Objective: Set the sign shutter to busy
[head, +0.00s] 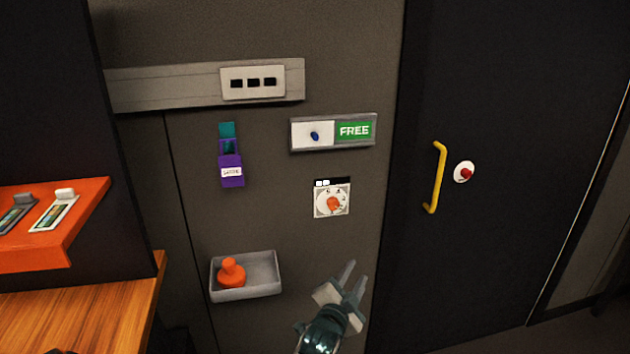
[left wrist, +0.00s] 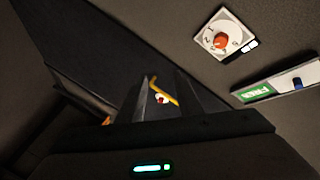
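The sign shutter (head: 312,135) is a white sliding plate with a blue knob, set in a grey frame on the wall. It covers the left half of the sign, and the green FREE panel (head: 354,131) shows on the right. The sign also appears at the right edge of the left wrist view, with its blue knob (left wrist: 297,83). My left gripper (head: 348,279) is open and empty, below and apart from the sign, near the wall's lower middle. Its two fingers (left wrist: 160,95) stand apart in the left wrist view. My right gripper is not in view.
A white dial with a red knob (head: 333,203) lies between my left gripper and the sign. A grey tray (head: 262,284) holds an orange object. A purple holder (head: 231,170) is left of the sign. A yellow door handle (head: 437,178) is to the right.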

